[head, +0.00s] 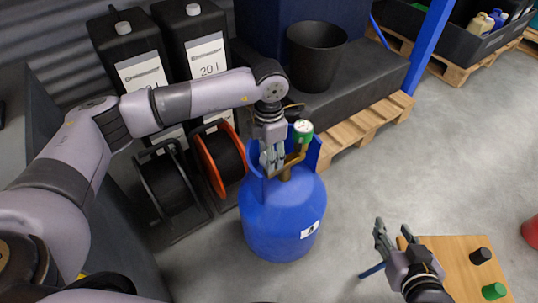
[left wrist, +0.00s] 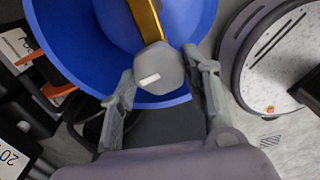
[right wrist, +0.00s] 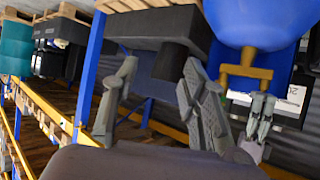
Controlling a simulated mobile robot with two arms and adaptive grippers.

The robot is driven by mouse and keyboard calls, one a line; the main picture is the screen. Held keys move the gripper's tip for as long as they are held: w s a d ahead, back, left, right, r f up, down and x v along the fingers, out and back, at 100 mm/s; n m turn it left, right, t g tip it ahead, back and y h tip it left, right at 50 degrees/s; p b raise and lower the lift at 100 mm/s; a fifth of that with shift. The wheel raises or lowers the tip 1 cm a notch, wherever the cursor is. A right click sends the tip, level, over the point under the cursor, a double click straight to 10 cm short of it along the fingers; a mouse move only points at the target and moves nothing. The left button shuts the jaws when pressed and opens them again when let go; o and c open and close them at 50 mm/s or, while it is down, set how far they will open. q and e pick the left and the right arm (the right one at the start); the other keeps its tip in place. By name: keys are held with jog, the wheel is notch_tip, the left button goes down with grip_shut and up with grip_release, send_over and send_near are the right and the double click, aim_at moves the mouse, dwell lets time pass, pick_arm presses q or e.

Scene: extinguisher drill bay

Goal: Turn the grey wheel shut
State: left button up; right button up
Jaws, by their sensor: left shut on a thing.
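The blue gas cylinder (head: 283,218) stands upright on the floor with a brass valve (head: 287,172) inside its collar. A green knob with a pale top (head: 302,131) sits on the valve. The grey wheel (left wrist: 158,68) is a faceted knob on the end of a brass stem in the left wrist view. My left gripper (left wrist: 163,72) has a finger on each side of the wheel and is shut on it. In the head view my left gripper (head: 272,158) hides the wheel. My right gripper (head: 391,238) is open and empty, right of the cylinder; its spread fingers show in the right wrist view (right wrist: 155,80).
Hose reels (head: 220,158) and black 20 l canisters (head: 195,40) stand left of the cylinder. A black bucket (head: 316,60) stands on a dark pallet load behind. A small wooden table (head: 455,262) with black and green caps is at the lower right.

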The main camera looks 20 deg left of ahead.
pick_arm(q)
jog(key=m+b, duration=0.2)
jog(key=m, duration=0.6)
jog(key=shift+w, duration=0.1)
jog(key=shift+m+b, duration=0.3)
jog(key=shift+m, duration=0.8)
pick_arm(e)
jog(key=w+a+r+t+y, duration=0.1)
jog(key=w+r+t, duration=0.1)
jog(key=r, duration=0.4)
jog(key=w+a+r+t+y, duration=0.1)
jog(key=r+t, duration=0.4)
jog(key=r, duration=0.1)
jog(key=shift+w+a+t+y, duration=0.3)
jog(key=shift+w+a, duration=0.05)
pick_arm(q)
jog(key=o, duration=1.2)
jog(key=shift+c, duration=0.2)
notch_tip(320, 180, up, 12)
